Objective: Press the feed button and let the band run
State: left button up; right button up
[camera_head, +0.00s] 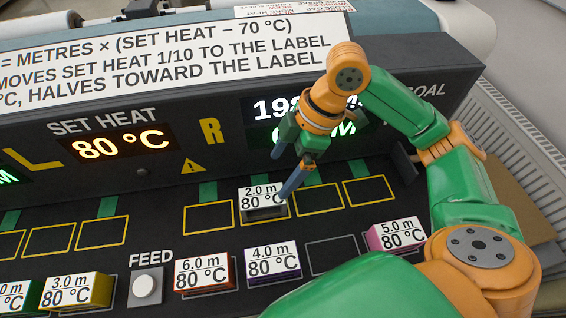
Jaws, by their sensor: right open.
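The FEED button (146,286) is a round white cap on a grey square plate at the lower left of the console. My right gripper (285,186) is open above the block marked 2.0 m 80 °C (262,203), with a blue finger close to the block's right edge. I cannot tell whether they touch. That block sits in the row of yellow-outlined slots. The gripper is well to the upper right of the button, and nothing covers the button. No band can be made out clearly. My left gripper is not in view.
The SET HEAT display (121,143) reads 80 °C. Labelled blocks stand in the front row: yellow 3.0 m (77,291), orange 6.0 m (204,274), purple 4.0 m (273,263) and pink 5.0 m (396,235). A front slot (332,254) is empty. My right arm covers part of the right displays.

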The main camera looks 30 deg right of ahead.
aim_at(144, 285)
jog(key=k, duration=1.5)
